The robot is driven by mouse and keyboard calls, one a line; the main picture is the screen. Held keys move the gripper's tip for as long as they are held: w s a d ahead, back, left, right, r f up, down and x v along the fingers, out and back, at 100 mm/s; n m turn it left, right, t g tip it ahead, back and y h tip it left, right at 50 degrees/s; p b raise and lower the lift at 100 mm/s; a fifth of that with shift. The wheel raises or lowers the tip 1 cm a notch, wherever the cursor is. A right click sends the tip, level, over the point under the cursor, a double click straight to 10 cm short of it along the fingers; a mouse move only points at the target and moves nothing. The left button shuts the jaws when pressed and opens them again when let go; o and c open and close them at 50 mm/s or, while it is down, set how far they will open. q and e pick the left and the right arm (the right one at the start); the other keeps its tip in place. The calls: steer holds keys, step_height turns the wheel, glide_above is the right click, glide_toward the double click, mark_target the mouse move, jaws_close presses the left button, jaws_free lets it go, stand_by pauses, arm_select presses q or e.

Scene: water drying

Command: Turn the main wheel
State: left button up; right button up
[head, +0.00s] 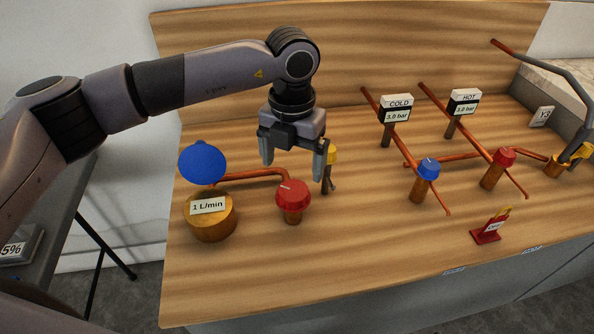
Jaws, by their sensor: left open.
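A red wheel (292,194) with a pale mark on top sits on a short brass stem at the left part of the wooden counter. It looks like the main wheel, though no label on it can be read. My left gripper (294,166) is open and points down, with its fingers in the picture just above and behind the red wheel. No contact with the wheel can be seen. A yellow-topped fitting (331,155) stands beside the gripper's right finger, partly hidden by it. My right gripper is not in view.
A brass meter (210,222) marked 1 L/min with a raised blue lid (202,162) stands left of the wheel. Copper pipes, a blue knob (428,169), another red knob (503,158) and COLD (396,106) and HOT (465,100) gauges stand right.

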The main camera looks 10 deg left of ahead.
mark_target(293, 190)
arm_select(q)
steer(key=f, duration=0.4)
steer(key=f+p, duration=0.1)
steer(key=f, duration=0.1)
steer(key=shift+s+f, duration=0.25)
steer(key=shift+f, duration=0.15)
steer(key=c, duration=1)
